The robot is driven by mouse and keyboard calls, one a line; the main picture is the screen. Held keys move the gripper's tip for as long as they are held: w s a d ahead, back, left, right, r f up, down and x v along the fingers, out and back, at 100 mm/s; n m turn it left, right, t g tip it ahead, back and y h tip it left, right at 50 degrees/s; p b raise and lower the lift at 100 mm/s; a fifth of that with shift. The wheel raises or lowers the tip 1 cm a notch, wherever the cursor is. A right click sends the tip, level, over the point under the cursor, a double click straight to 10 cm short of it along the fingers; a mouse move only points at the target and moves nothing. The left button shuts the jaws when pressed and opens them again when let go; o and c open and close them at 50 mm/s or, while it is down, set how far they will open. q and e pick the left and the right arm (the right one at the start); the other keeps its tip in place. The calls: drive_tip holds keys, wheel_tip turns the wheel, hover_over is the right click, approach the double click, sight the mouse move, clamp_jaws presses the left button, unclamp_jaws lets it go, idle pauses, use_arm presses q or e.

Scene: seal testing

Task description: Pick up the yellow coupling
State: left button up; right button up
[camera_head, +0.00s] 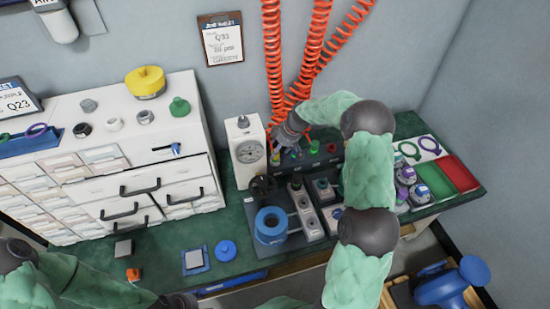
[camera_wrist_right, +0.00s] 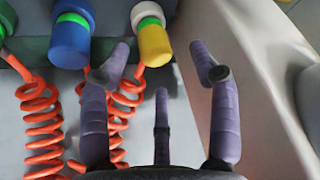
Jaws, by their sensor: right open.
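The yellow coupling (camera_wrist_right: 153,42) has a yellow end, a green ring and a white upper part. In the right wrist view it is at the top, with an orange coiled hose beside it. My right gripper (camera_wrist_right: 162,66) is open, its purple-grey fingers spread below and either side of the yellow end.
Orange coiled hoses (camera_head: 315,45) hang down the wall. A white gauge box (camera_head: 246,145) stands left of my right gripper. A white drawer cabinet (camera_head: 140,165) fills the left bench.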

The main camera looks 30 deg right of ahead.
drive_tip(key=b+x, duration=0.1)
drive_tip(key=x, duration=0.1)
drive_tip(key=b+x, duration=0.1)
drive_tip(key=x, duration=0.1)
drive_tip(key=shift+w+d+f, duration=0.1)
drive_tip(key=shift+d+f, duration=0.1)
drive_tip(key=shift+w+f+b, duration=0.2)
drive_tip(key=shift+f+b, duration=0.1)
drive_tip(key=shift+r, duration=0.1)
drive_tip(key=shift+c, duration=0.3)
drive_tip(key=shift+s, duration=0.1)
drive_tip(key=c, duration=1.1)
